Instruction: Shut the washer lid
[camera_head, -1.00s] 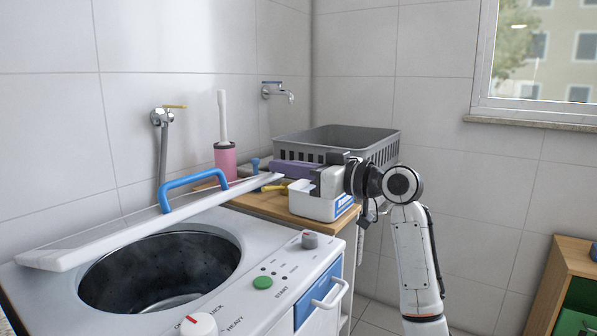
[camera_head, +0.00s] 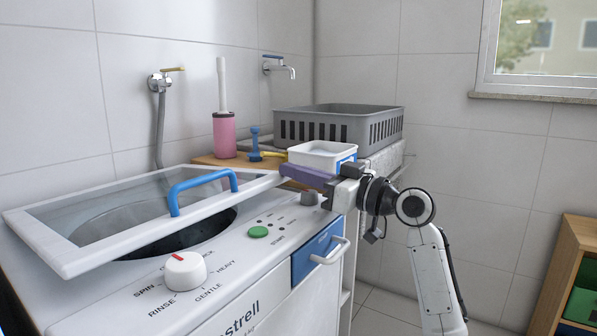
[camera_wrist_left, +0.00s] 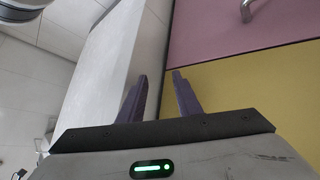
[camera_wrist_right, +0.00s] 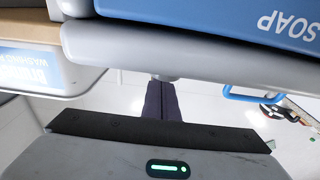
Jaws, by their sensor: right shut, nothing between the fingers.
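The washer lid (camera_head: 150,212) is a white-framed glass panel with a blue handle (camera_head: 200,186). In the head view it slopes over the washer (camera_head: 250,290), its near edge raised above the top and the dark drum opening (camera_head: 190,235) showing below. My right gripper (camera_head: 290,172) is shut and empty, its purple fingers at the lid's right corner; contact is unclear. In the right wrist view its fingers (camera_wrist_right: 162,84) are together, with a blue handle (camera_wrist_right: 252,95) to their right. My left gripper (camera_wrist_left: 158,76) is open and empty in the left wrist view, away from the lid.
A white tub (camera_head: 322,152) and a grey basket (camera_head: 340,122) stand behind my right gripper. A pink brush holder (camera_head: 224,135) stands by the wall. The soap drawer (camera_head: 318,250) is at the washer's front. Pink and yellow panels (camera_wrist_left: 235,105) are beside my left gripper.

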